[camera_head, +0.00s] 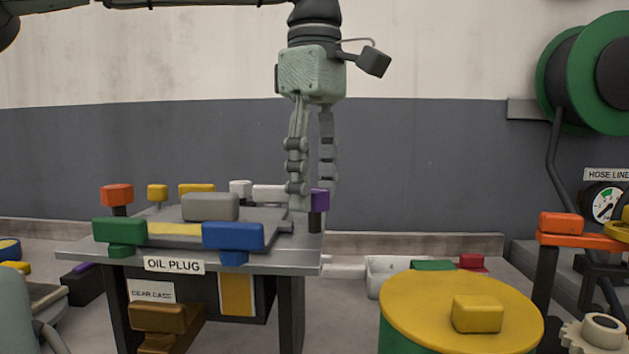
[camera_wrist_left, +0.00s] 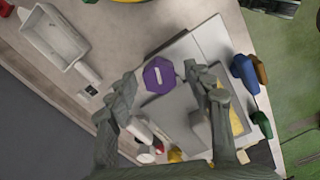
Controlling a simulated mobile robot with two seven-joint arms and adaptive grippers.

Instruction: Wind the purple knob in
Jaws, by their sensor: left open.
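The purple knob (camera_head: 319,200) stands on a dark stem at the right edge of the grey table marked OIL PLUG (camera_head: 290,258). In the left wrist view its top is a purple polygon (camera_wrist_left: 158,74) with a white line across it. My left gripper (camera_head: 313,203) points straight down at the knob, its two fingers apart and empty. In the left wrist view the open fingertips (camera_wrist_left: 152,95) are on either side and the knob shows between and slightly beyond them. I cannot tell whether a finger touches it.
A blue block (camera_head: 233,236), a grey block (camera_head: 210,206) and a green block (camera_head: 120,231) crowd the table left of the knob. A yellow round top (camera_head: 420,308) stands front right. A green hose reel (camera_head: 556,70) hangs on the wall.

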